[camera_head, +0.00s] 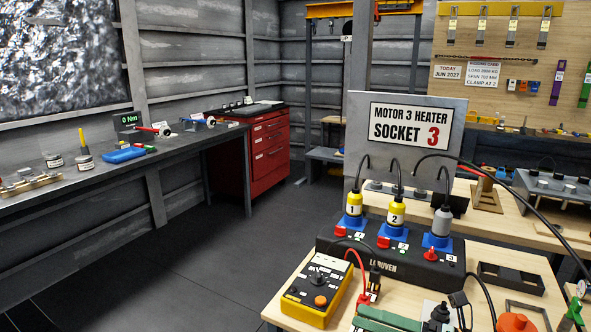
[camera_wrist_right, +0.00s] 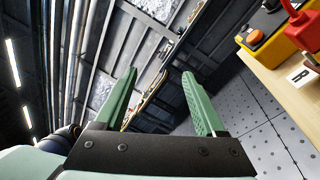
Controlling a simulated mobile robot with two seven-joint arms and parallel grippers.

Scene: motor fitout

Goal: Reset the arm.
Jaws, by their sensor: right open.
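My left gripper is not in view.
A black socket unit (camera_head: 388,262) holds two yellow connectors and a grey one (camera_head: 441,221). Behind it stands a sign (camera_head: 418,127) reading motor 3 heater socket 3. Cables arch over the table. A dark workbench (camera_head: 100,178) and a red cabinet (camera_head: 268,150) stand left; the floor between is clear.

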